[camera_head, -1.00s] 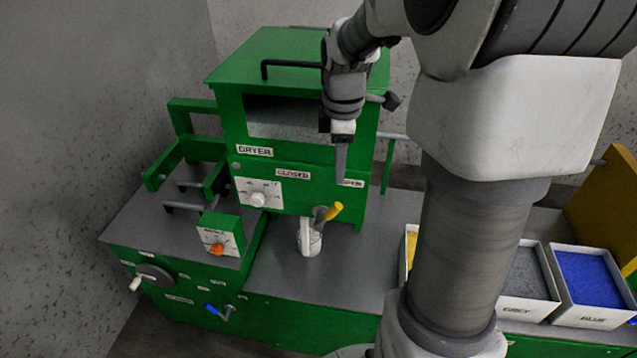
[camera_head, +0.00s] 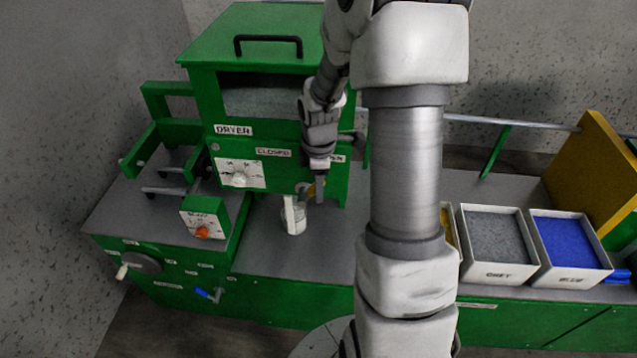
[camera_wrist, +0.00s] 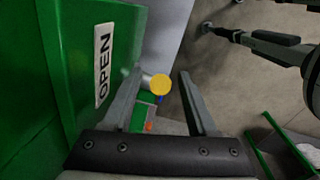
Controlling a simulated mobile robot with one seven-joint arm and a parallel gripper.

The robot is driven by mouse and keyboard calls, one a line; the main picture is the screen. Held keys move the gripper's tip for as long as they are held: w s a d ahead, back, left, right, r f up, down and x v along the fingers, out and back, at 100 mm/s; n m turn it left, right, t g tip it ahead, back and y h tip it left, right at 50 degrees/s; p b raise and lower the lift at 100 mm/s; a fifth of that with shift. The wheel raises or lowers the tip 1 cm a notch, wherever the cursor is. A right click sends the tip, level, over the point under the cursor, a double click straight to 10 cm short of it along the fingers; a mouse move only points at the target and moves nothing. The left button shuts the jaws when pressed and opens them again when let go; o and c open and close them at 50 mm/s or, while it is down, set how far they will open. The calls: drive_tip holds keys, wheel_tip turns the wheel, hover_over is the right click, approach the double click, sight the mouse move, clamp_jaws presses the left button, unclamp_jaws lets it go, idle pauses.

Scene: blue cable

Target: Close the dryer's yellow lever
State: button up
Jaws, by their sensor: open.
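The green dryer (camera_head: 230,100) stands at the back left in the head view, with a "CLOSED" label and, partly hidden by my arm, an "OPEN" label. The dryer's yellow lever (camera_wrist: 160,84) shows in the wrist view as a round yellow end, seen end-on between my fingers. In the head view the lever (camera_head: 311,190) is mostly hidden behind my gripper. My gripper (camera_wrist: 158,85) is open, with one finger on each side of the lever's end; I cannot tell whether either touches it. In the head view my gripper (camera_head: 319,198) hangs in front of the dryer's lower right.
A control box with an orange knob (camera_head: 203,231) is to the left. Bins of grey (camera_head: 489,272) and blue (camera_head: 567,274) material stand right of my arm. The "OPEN" label (camera_wrist: 104,64) is close beside the left finger.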

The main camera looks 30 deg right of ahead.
clamp_jaws()
idle(1.4)
